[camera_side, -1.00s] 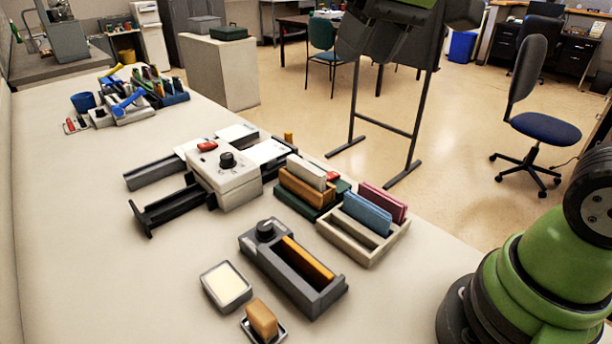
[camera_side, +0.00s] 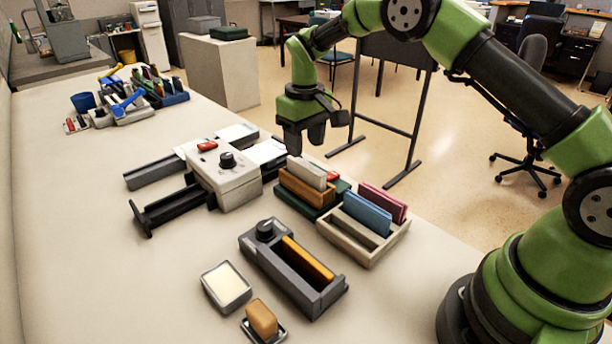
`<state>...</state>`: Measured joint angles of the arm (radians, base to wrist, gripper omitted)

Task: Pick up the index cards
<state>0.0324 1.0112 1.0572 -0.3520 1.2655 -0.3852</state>
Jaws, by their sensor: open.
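My gripper (camera_side: 304,145) is open and empty, with its fingers pointing down. In the picture it is just above a white block of cards (camera_side: 307,173); the exact height gap is hard to judge. The white cards stand upright in a brown wooden holder (camera_side: 305,192) on a dark green base. To their right, blue cards (camera_side: 368,213) and dark red cards (camera_side: 384,202) stand in a beige slotted rack (camera_side: 345,237). I cannot tell which of these are the index cards.
A white device with a knob (camera_side: 226,178) and dark rails stands left of the holder. In front are a grey tray with an orange bar (camera_side: 308,258), a cream pad dish (camera_side: 226,285) and a tan block (camera_side: 262,318).

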